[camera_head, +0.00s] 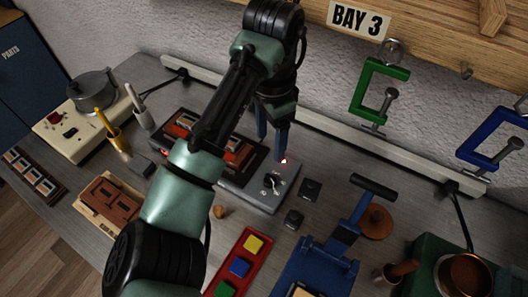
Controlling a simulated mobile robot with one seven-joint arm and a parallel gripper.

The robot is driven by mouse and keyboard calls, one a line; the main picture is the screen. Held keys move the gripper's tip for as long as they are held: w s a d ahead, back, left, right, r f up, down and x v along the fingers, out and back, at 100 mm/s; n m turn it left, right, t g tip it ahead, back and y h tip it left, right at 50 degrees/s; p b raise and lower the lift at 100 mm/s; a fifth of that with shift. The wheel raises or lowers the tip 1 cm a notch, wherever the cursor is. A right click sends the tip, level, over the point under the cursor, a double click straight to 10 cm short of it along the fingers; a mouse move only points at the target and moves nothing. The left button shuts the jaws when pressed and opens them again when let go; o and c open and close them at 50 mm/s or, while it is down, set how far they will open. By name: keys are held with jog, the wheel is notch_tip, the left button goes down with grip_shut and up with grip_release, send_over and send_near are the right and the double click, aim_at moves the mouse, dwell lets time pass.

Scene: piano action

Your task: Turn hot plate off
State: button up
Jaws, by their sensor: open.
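A grey control box (262,190) sits on the bench near the centre, with a black knob (273,180) on its top. A small red light (284,161) glows near its back edge. The box adjoins a dark plate or frame (248,172) that carries orange-brown parts; I cannot tell for sure that this is the hot plate. My gripper (272,145) points down behind the knob, its blue fingers apart and empty. It appears above the box's back edge, apart from the knob. My forearm hides part of the dark plate.
A cream appliance with a pot (92,92) stands at the left. Small black blocks (310,190) lie right of the box. A red tray (222,272) and a blue fixture (318,268) are in front. Clamps (379,90) hang from the wooden shelf (425,40) behind.

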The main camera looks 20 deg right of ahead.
aim_at(270, 177)
jog(key=f, duration=0.3)
jog(key=f+b, duration=0.1)
jog(key=f, duration=0.3)
jog(key=s+f, duration=0.1)
jog(key=f, duration=0.2)
jog(key=shift+f, duration=0.3)
jog(key=shift+w+f, duration=0.1)
jog(key=shift+f, duration=0.8)
grip_shut()
